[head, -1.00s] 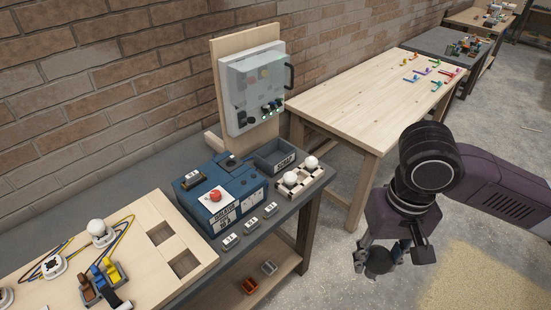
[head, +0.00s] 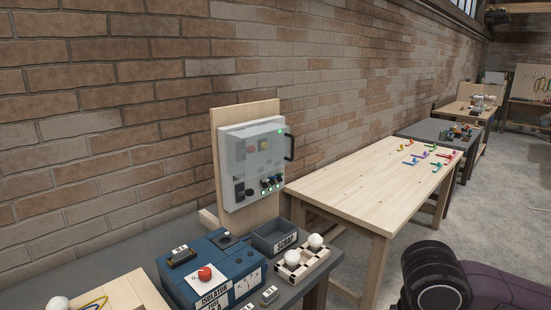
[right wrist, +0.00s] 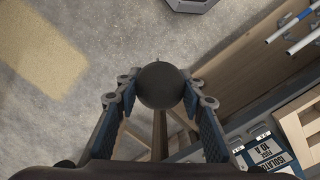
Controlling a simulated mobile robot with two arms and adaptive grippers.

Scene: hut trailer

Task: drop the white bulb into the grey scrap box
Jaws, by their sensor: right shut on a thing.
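The grey scrap box (head: 264,246), labelled SCRAP, stands open on the dark bench, right of the blue isolator box. Two white bulbs, one nearer (head: 292,258) and one farther (head: 315,241), sit in a checkered wooden tray (head: 318,262) beside it. Another white bulb (head: 57,303) shows at the lower left edge. In the right wrist view my right gripper (right wrist: 160,90) is shut on a dark round thing (right wrist: 160,84), with a finger on each side. It looks dark, not white. My right gripper is below the head view's frame. My left gripper is not in view.
The blue isolator box (head: 213,276) with a red button stands left of the scrap box. A control panel (head: 252,165) on a wooden board rises behind. A wooden table (head: 370,185) with small coloured pieces is to the right. Floor is clear beneath my right gripper.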

